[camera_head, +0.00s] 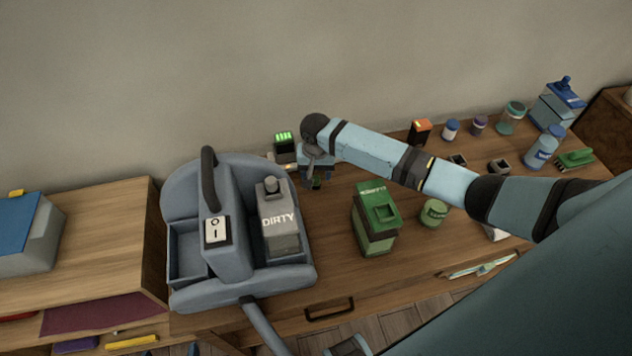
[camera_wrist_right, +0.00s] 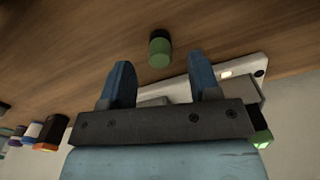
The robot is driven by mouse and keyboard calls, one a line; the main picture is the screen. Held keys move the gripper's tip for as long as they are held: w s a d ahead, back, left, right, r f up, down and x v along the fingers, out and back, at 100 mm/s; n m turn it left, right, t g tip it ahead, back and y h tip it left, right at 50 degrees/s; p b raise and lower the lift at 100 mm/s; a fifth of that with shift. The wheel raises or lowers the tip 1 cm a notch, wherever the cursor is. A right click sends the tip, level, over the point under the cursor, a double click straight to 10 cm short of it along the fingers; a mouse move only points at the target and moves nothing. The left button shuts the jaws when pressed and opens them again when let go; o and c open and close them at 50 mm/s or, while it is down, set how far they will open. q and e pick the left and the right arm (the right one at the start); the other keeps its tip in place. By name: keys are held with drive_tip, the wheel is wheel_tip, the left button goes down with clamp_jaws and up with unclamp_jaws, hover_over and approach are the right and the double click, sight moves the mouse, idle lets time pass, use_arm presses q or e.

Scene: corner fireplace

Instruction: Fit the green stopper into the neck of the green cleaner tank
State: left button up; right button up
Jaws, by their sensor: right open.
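The green stopper (camera_wrist_right: 159,50) with a dark top is on the wooden worktop, just beyond and between my right fingertips in the right wrist view. In the head view a small part of the stopper (camera_head: 316,184) shows below my right gripper (camera_head: 315,177). The right gripper's two blue fingers (camera_wrist_right: 158,80) are apart with nothing between them. The green cleaner tank (camera_head: 376,236) stands upright on the worktop, to the right of the gripper and nearer the front edge. My left gripper is not in view.
The grey-blue machine (camera_head: 182,290) holding the "DIRTY" tank (camera_head: 283,243) stands left of the gripper. A green jar (camera_head: 433,213) is right of the green tank. A green-lit device (camera_head: 284,146) is behind the gripper. Several bottles and jars are at the back right.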

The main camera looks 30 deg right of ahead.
drive_tip(key=shift+f, duration=1.3)
clamp_jaws()
drive_tip(key=shift+r, duration=0.1)
